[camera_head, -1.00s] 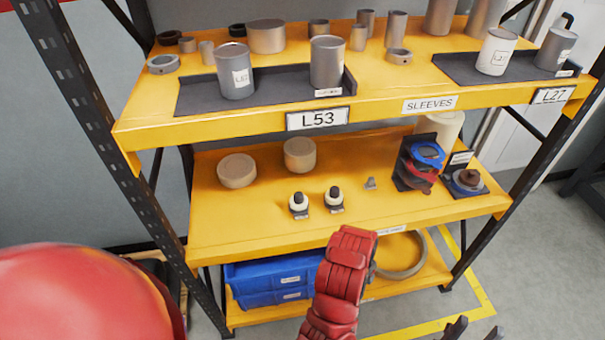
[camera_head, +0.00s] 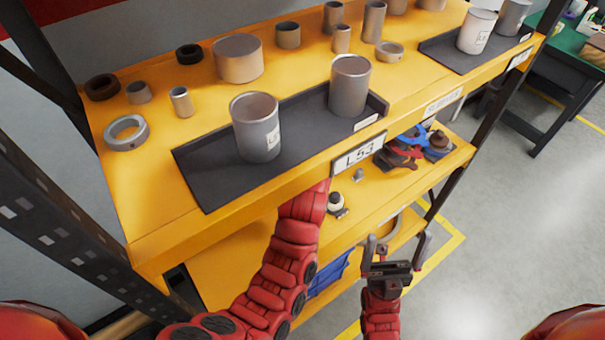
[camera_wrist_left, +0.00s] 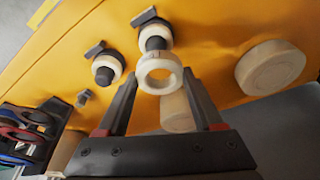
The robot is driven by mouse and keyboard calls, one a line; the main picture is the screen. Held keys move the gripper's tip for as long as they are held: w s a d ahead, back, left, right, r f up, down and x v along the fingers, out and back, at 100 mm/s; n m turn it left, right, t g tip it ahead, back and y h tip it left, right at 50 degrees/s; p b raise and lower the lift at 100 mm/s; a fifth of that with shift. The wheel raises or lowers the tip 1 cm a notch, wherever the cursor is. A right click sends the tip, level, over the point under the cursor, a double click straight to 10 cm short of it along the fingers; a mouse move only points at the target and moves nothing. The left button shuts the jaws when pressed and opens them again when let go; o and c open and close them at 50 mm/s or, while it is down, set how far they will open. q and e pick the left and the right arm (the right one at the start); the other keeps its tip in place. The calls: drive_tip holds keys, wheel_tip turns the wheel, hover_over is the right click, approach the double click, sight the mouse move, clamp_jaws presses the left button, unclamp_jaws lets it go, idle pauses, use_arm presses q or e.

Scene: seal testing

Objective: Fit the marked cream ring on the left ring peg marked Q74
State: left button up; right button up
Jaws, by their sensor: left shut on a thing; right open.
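My left gripper (camera_wrist_left: 160,76) is shut on a cream ring (camera_wrist_left: 160,87), its fingers on either side of it. In the left wrist view the ring is close to the dark tip of the left ring peg (camera_wrist_left: 155,43), which has a cream collar; I cannot tell whether they touch. The other peg (camera_wrist_left: 105,74), also dark with cream around it, stands beside it and shows in the head view (camera_head: 335,203). In the head view my left gripper and the left peg are hidden behind my arm and the upper shelf. My right gripper (camera_head: 397,246) is open and empty. No Q74 mark is legible.
The upper shelf (camera_head: 160,235), marked L53, overhangs the lower shelf and carries grey cups and loose sleeves. Open floor (camera_head: 500,240) lies at the right.

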use_arm(q)
drive_tip(key=shift+w+d+r+n, duration=0.1)
drive_tip(key=shift+w+r+n, duration=0.3)
drive_tip(key=shift+r, duration=0.35)
drive_tip(key=shift+w+r, duration=0.15)
drive_tip(key=shift+r, duration=0.05)
drive_tip(key=shift+w+d, duration=0.1)
drive_tip(key=shift+f+b, duration=0.35)
drive_tip(key=shift+f, duration=0.1)
drive_tip(key=f, duration=0.1)
drive_tip(key=f+b, duration=0.1)
drive_tip(key=shift+s+d+f+b, duration=0.15)
drive_tip(key=shift+s+f+b, duration=0.15)
drive_tip(key=shift+s+f, duration=0.05)
drive_tip(key=shift+f, duration=0.5)
